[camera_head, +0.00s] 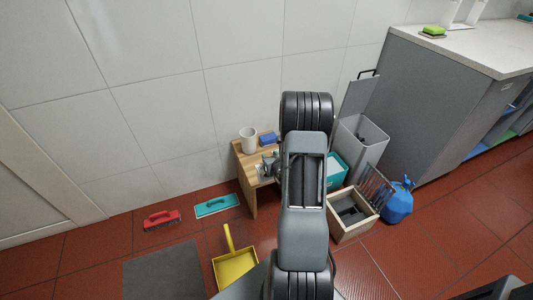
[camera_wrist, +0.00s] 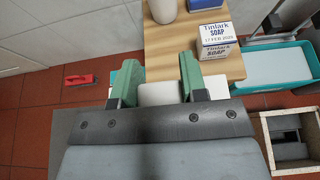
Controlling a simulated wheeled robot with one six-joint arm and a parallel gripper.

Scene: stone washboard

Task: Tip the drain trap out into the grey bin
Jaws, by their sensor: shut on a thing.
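My gripper (camera_wrist: 160,85) has green fingers and is shut on a pale grey thing (camera_wrist: 160,94), seemingly the drain trap. Its lower part is hidden behind the gripper body, and I cannot see what is in it. In the head view my gripper (camera_head: 268,166) is at the wooden stool, left of the arm and mostly hidden by it. The grey bin (camera_head: 362,145) stands to the right of the arm against the counter, with its lid (camera_head: 359,97) raised. My gripper is apart from the bin, to its left.
A teal tub (camera_head: 337,172), an open wooden box (camera_head: 340,228), a leaning grate (camera_head: 376,187) and a blue jug (camera_head: 398,203) stand right. A yellow dustpan (camera_head: 236,266) lies front left.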

